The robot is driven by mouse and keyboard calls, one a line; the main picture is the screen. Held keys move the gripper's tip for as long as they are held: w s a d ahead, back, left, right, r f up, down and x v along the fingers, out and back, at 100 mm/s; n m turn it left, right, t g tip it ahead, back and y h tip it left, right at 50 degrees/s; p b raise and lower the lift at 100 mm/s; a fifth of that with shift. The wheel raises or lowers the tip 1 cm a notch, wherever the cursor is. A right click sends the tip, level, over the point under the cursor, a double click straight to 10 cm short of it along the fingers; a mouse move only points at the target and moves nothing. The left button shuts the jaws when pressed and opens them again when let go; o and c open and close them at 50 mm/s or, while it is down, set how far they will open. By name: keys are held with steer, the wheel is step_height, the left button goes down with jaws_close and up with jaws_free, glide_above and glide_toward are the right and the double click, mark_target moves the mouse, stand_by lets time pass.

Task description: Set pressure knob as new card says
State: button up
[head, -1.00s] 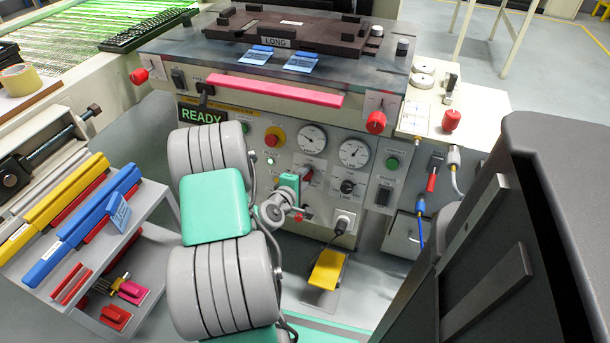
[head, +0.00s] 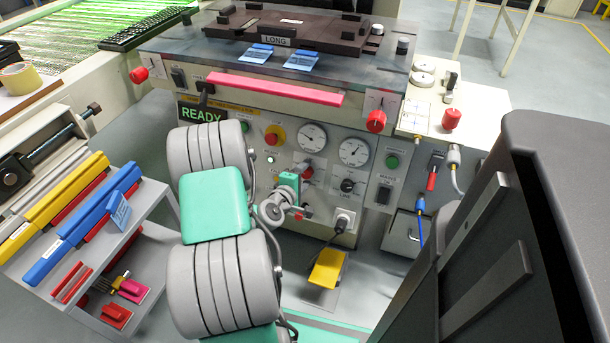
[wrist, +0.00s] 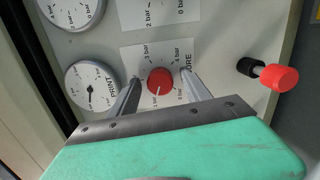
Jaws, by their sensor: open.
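A red pressure knob (wrist: 160,81) sits on a pale plate marked with bar values in the wrist view, with a pale line on its lower side. My gripper (wrist: 160,76) is open, with one finger on each side of the knob; I cannot tell whether they touch it. In the head view my gripper (head: 290,185) is at the front panel, beside the red knob (head: 307,169). A dial gauge labelled PRINT (wrist: 91,88) is left of the knob. Two blue cards (head: 257,54) (head: 301,61) lie on the machine top; their writing is too small to read.
A black knob (head: 347,186) and a yellow-ringed red button (head: 275,137) are near on the panel. A red-capped black part (wrist: 275,76) is right of the fingers. A plugged cable (head: 342,221) is below. Another blue card (head: 118,210) is on the shelf cart at left.

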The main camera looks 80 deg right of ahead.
steer(key=p+v, duration=0.1)
steer(key=v, duration=0.6)
steer(key=shift+a, duration=0.3)
steer(key=shift+w+r, duration=0.1)
steer(key=shift+r, duration=0.05)
